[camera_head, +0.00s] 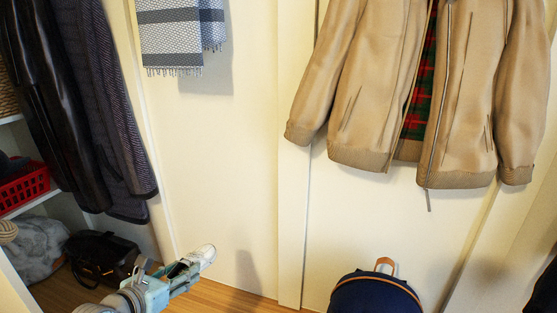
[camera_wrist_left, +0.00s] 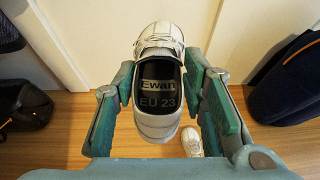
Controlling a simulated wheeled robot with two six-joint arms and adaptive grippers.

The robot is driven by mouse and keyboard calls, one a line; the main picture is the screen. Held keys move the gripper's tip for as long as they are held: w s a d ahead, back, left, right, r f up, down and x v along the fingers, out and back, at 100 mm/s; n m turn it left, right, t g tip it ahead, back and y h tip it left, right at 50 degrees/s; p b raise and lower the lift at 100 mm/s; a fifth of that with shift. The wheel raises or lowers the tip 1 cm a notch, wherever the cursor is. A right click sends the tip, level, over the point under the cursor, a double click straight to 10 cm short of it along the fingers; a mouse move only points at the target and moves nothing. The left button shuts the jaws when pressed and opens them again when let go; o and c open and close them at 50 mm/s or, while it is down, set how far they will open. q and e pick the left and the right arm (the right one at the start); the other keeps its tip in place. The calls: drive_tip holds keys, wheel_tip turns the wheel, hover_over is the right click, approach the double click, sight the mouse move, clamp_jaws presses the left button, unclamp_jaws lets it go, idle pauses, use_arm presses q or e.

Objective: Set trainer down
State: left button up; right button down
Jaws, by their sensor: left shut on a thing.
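My left gripper (camera_head: 181,272) is low at the bottom of the head view, shut on a white trainer (camera_head: 203,256). In the left wrist view, the trainer (camera_wrist_left: 158,124) sits between the two green finger pads of this gripper (camera_wrist_left: 160,72), toe pointing away. Its dark insole reads "Ewan EU 23". The trainer appears above the wooden floor (camera_wrist_left: 60,152). A second white shoe (camera_wrist_left: 191,142) is on the floor below it, partly hidden by the gripper. My right gripper is not in view.
A navy backpack (camera_head: 375,295) stands at the wall on the right. A dark bag (camera_head: 101,258) is on the left beside shelves with a red basket (camera_head: 25,188). A tan jacket (camera_head: 345,85), dark coats (camera_head: 100,110) and a scarf (camera_head: 170,35) hang above.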

use_arm(q)
drive_tip(key=s+d+r+m+g+h+p, duration=0.1)
drive_tip(key=s+r+m+h+p, duration=0.1)
drive_tip(key=s+r, duration=0.35)
drive_tip(key=s+d+r+m+g+h+p, duration=0.1)
drive_tip(key=s+r+p, duration=0.15)
drive_tip(key=r, duration=0.55)
drive_tip(key=s+d+r+m+g+h+p, duration=0.2)
drive_tip(key=s+d+r+m+h+p, duration=0.1)
drive_tip(key=s, duration=0.7)
drive_tip(key=shift+m+g+h+p, duration=0.3)
drive_tip(key=shift+m+g+p, duration=0.1)
drive_tip(key=shift+p, duration=0.4)
